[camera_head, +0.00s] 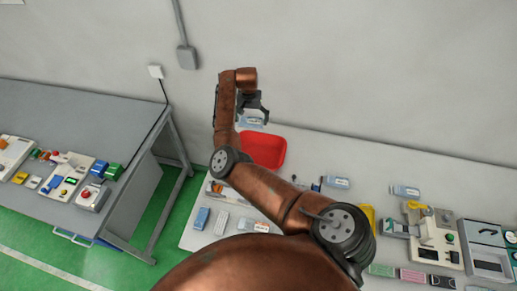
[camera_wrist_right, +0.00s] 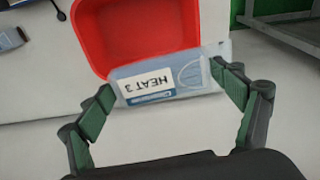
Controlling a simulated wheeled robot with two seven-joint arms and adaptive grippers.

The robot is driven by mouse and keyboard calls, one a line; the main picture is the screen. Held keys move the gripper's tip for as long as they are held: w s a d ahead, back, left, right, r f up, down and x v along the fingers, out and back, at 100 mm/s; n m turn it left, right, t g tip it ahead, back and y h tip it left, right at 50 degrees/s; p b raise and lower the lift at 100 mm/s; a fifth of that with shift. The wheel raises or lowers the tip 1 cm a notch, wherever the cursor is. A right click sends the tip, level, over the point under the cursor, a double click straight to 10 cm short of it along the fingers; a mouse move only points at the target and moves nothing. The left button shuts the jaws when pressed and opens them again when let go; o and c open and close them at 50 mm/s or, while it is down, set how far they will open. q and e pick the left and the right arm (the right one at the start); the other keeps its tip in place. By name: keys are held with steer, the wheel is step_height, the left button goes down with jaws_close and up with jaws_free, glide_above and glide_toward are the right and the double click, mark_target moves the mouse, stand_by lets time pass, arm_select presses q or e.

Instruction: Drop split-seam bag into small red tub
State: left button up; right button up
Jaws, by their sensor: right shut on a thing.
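My right gripper (camera_head: 254,103) is shut on a clear, light-blue bag (camera_head: 251,121), held up near the wall side of the table. In the right wrist view the bag (camera_wrist_right: 190,74) is pinched between the two green-padded fingers (camera_wrist_right: 163,82), with a white label reading "HEAT 3". I cannot make out a split seam. The small red tub (camera_head: 264,150) stands on the table; in the head view it is just below the bag. In the wrist view the bag overlaps the edge of the tub (camera_wrist_right: 130,35), whose visible inside looks empty. My left gripper is not in view.
The light table (camera_head: 325,158) holds other bags (camera_head: 336,182) (camera_head: 405,191), a yellow container (camera_head: 369,212) and devices at right (camera_head: 438,240). A grey bench (camera_head: 75,110) with devices stands at left, across a gap. The wall is close behind the tub.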

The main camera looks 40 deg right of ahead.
mark_target(262, 124)
steer(key=shift+o, duration=0.2)
steer(key=shift+m, duration=0.5)
steer(key=s+d+f+p, duration=0.1)
steer(key=s+f, duration=0.1)
steer(key=s+d+f+p, duration=0.1)
steer(key=d+f, duration=0.1)
steer(key=shift+s+d+f, duration=0.2)
steer(key=shift+s+f, duration=0.05)
steer(key=shift+s, duration=0.15)
arm_select(q)
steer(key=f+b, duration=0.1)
steer(key=b, duration=0.1)
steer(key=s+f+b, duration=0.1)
steer(key=b, duration=0.1)
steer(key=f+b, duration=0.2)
steer(key=b, duration=0.1)
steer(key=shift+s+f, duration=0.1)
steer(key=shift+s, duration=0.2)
arm_select(e)
step_height(262, 124, down, 7)
steer(key=shift+s+d, duration=0.15)
steer(key=shift+s, duration=0.1)
steer(key=o, duration=0.9)
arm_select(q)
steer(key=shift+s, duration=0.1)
